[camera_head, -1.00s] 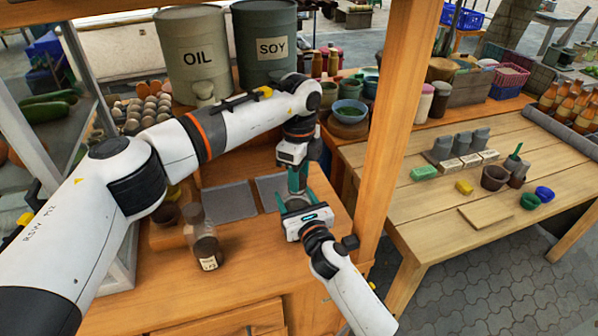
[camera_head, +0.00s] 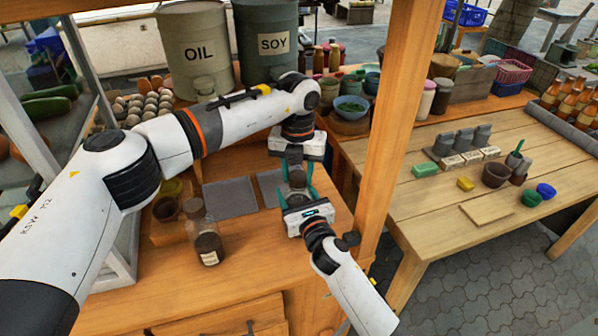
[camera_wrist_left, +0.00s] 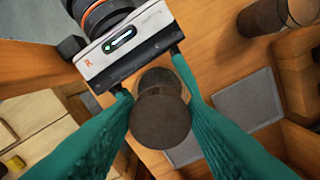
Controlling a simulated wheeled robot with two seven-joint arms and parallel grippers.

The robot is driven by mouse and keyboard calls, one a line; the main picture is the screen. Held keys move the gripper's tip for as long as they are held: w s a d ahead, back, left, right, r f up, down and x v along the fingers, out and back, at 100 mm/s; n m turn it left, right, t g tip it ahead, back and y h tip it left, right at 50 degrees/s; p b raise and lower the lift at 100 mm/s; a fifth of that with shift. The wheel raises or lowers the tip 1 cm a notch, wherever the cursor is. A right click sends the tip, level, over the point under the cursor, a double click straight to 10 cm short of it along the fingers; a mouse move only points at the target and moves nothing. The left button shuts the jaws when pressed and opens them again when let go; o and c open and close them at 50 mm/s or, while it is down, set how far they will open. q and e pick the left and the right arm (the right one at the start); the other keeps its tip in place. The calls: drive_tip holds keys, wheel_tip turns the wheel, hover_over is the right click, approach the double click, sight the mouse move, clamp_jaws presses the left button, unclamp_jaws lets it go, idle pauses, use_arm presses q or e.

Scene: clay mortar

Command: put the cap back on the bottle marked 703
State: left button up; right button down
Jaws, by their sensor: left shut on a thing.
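My left gripper (camera_head: 297,172) reaches down from the left arm over the counter. In the left wrist view it is shut on a dark brown round cap (camera_wrist_left: 160,120), which sits between the teal fingers. A second brown round shape (camera_wrist_left: 158,78), apparently a bottle, shows just beyond the cap, partly hidden by it; I cannot tell whether they touch. My right gripper (camera_head: 303,200) comes in from below, close to this shape; its grip is unclear. A glass bottle with brown contents (camera_head: 208,246) stands apart on the counter at left. Its label is too small to read.
A small brown pot (camera_head: 166,208) stands at left. The front of the counter (camera_head: 245,275) is clear.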

use_arm(q)
drive_tip(key=m, duration=0.4)
drive_tip(key=shift+a+m, duration=0.1)
drive_tip(key=shift+m, duration=0.2)
drive_tip(key=m, duration=0.6)
drive_tip(key=shift+w+a, duration=0.1)
drive_tip(key=shift+w, duration=0.1)
drive_tip(key=m, duration=0.4)
drive_tip(key=shift+w+m, duration=0.1)
drive_tip(key=shift+m, duration=0.3)
drive_tip(key=m, duration=0.4)
drive_tip(key=shift+w, duration=0.1)
drive_tip(key=m, duration=0.6)
drive_tip(key=shift+w+m, duration=0.1)
drive_tip(key=shift+m, duration=0.2)
drive_tip(key=m, duration=0.4)
drive_tip(key=shift+d, duration=0.2)
drive_tip(key=m, duration=0.4)
drive_tip(key=shift+d+m, duration=0.1)
drive_tip(key=shift+m, duration=0.2)
drive_tip(key=m, duration=0.4)
drive_tip(key=o, duration=1)
